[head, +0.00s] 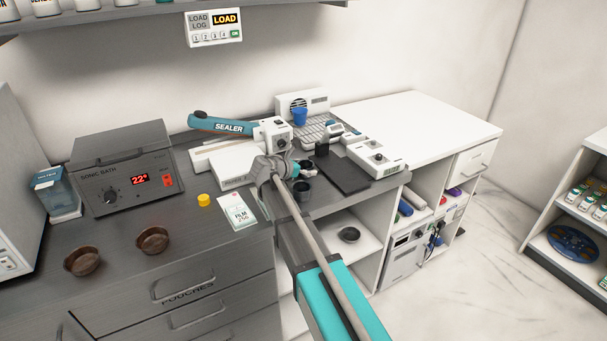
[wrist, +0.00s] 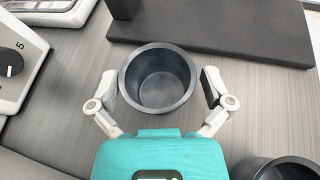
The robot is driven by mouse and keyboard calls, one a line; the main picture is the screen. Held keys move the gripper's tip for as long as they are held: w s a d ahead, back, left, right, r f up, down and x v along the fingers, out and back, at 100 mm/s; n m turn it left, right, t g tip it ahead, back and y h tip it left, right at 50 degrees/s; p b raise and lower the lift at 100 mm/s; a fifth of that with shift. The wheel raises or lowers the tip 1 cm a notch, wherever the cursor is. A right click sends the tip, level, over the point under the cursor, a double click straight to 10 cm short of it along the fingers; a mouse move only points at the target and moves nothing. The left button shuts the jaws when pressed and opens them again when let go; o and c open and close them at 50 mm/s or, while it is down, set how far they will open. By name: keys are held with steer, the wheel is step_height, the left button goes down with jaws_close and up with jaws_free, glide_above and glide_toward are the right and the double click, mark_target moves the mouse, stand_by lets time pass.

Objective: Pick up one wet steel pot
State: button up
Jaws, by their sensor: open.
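A dark grey steel pot (wrist: 158,102) stands upright in the wrist view, its hollow inside facing me. My gripper (wrist: 160,84) is open, one finger on each side of this pot, with small gaps to its wall. In the head view a dark pot (head: 302,191) stands on the grey counter beside my gripper (head: 298,172), which partly hides the area. I cannot tell which pots are wet.
A dark flat slab (wrist: 215,28) lies close behind the pots. A white device with a dial (wrist: 12,70) is at left. The head view shows a sealer (head: 225,125), a sonic bath (head: 120,165), two brown bowls (head: 82,262) and a yellow cap (head: 204,200).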

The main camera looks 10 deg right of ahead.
steer(key=shift+d, duration=0.1)
stand_by(0.5)
steer(key=c, duration=1.1)
steer(key=shift+c, duration=0.2)
steer(key=shift+r+p, duration=0.2)
steer(key=shift+p, duration=0.1)
steer(key=shift+r+p, duration=0.75)
steer(key=s+d+r+p, duration=0.1)
steer(key=s+r+p, duration=1)
steer(key=s, duration=0.3)
steer(key=shift+d, duration=0.2)
steer(key=shift+w, duration=0.1)
